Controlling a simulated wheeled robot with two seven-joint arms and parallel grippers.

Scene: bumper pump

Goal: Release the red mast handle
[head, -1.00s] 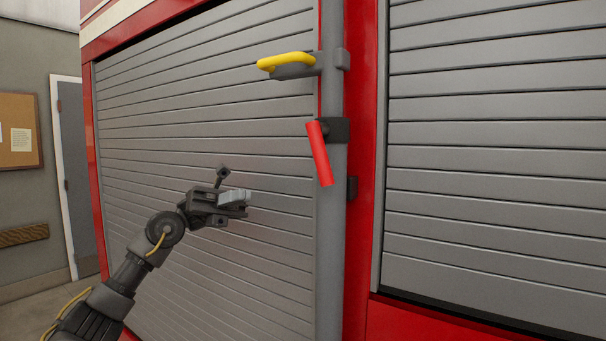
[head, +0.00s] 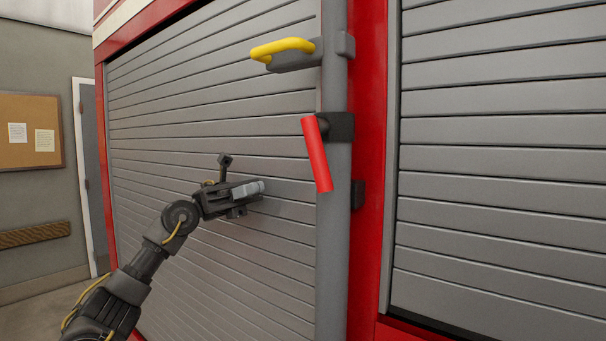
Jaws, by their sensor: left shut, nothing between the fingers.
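The red mast handle (head: 317,154) is a red bar on a dark bracket on the grey vertical mast (head: 333,240). It hangs steeply, slightly tilted, its lower end a little to the right. My left gripper (head: 258,188) is to the left of the handle's lower end, apart from it, in front of the grey shutter. Its fingers are together and nothing shows between them. My right gripper is not in view.
A yellow handle (head: 283,48) on a grey arm sticks out left from the upper mast. Grey roller shutters (head: 210,110) in a red frame (head: 368,140) stand on both sides. A cork board (head: 30,130) hangs on the far left wall.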

